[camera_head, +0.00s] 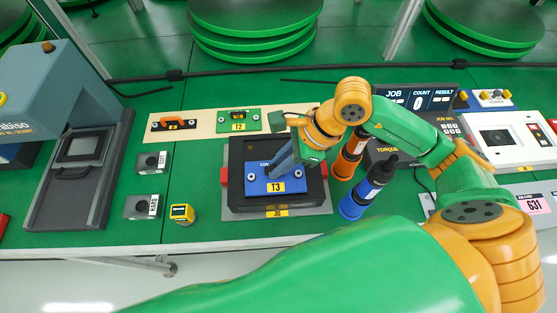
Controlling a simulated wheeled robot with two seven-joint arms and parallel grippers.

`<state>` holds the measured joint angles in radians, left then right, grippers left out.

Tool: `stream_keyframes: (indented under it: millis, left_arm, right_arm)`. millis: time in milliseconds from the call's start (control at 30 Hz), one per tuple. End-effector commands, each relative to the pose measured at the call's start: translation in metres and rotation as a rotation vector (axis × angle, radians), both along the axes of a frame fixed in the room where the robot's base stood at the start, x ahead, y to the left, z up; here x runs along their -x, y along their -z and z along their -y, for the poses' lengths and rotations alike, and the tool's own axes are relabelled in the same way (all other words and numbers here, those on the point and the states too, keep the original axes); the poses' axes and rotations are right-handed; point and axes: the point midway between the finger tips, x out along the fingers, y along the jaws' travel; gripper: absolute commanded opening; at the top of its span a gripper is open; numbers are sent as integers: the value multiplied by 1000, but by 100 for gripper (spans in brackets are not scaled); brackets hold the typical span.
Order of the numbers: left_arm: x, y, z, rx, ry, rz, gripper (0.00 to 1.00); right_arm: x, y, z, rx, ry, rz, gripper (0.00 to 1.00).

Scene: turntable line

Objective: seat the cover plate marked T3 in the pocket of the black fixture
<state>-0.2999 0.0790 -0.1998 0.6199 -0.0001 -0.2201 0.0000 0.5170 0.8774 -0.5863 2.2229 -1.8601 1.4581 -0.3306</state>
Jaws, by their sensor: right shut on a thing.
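The blue cover plate marked T3 (262,187) is over the pocket area of the black fixture (238,158), in the middle of the bench. It looks roughly level, with a screw head at each side. I cannot tell whether it is down in the pocket or slightly above it. My right gripper (279,168) comes in from the upper right and is shut on the T3 plate near its middle. The gripper hides the plate's far edge and part of the fixture. My left gripper is not in view.
A beige board (206,132) behind the fixture carries a green plate marked T2 (238,127) and a black plate with an orange handle (174,121). Orange (347,160) and blue (358,197) cylindrical tools stand close on the right. Small grey blocks (141,207) are at left.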

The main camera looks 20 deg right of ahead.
Motion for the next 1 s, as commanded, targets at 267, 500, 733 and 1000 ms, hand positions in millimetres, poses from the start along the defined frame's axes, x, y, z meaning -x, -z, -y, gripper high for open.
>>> stream_keyframes:
  millis: [267, 500, 733, 1000]
  left_arm:
    - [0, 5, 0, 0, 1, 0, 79]
    - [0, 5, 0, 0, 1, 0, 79]
    - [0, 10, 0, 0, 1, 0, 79]
    - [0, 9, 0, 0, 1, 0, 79]
  right_arm:
    - [0, 4, 0, 0, 0, 0, 0]
    - [0, 4, 0, -1, 0, 1, 0]
    - [-1, 5, 0, -1, 0, 1, 0]
    - [-1, 4, 0, -1, 0, 0, 0]
